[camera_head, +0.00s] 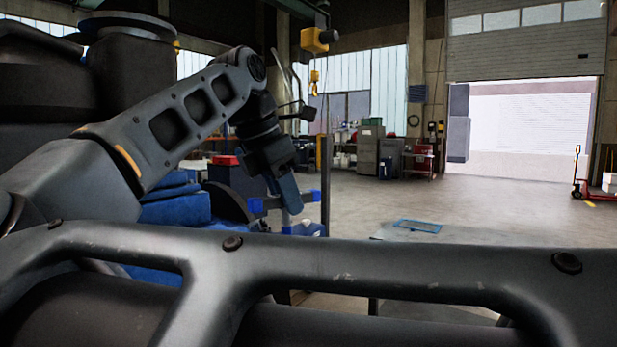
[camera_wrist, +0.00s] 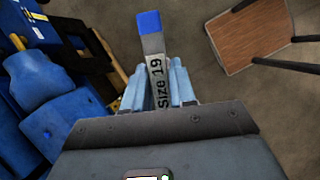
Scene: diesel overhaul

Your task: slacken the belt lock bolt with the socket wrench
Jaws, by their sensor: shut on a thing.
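The socket wrench (camera_wrist: 155,68) is a pale grey bar marked "Size 19" with a blue end in the wrist view. My gripper (camera_wrist: 158,88) is shut on it, with one light-blue finger on each side. The blue engine (camera_head: 178,207) stands behind and below my arm, partly hidden. I cannot make out the belt lock bolt in either view. The wrench's working end and any contact are not clear.
In the wrist view, blue engine parts (camera_wrist: 50,85) lie close on the left. A brown wooden-topped stool or table (camera_wrist: 247,36) stands at the upper right. A table with a blue tray (camera_head: 418,226) is right of my gripper. Open floor lies beyond.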

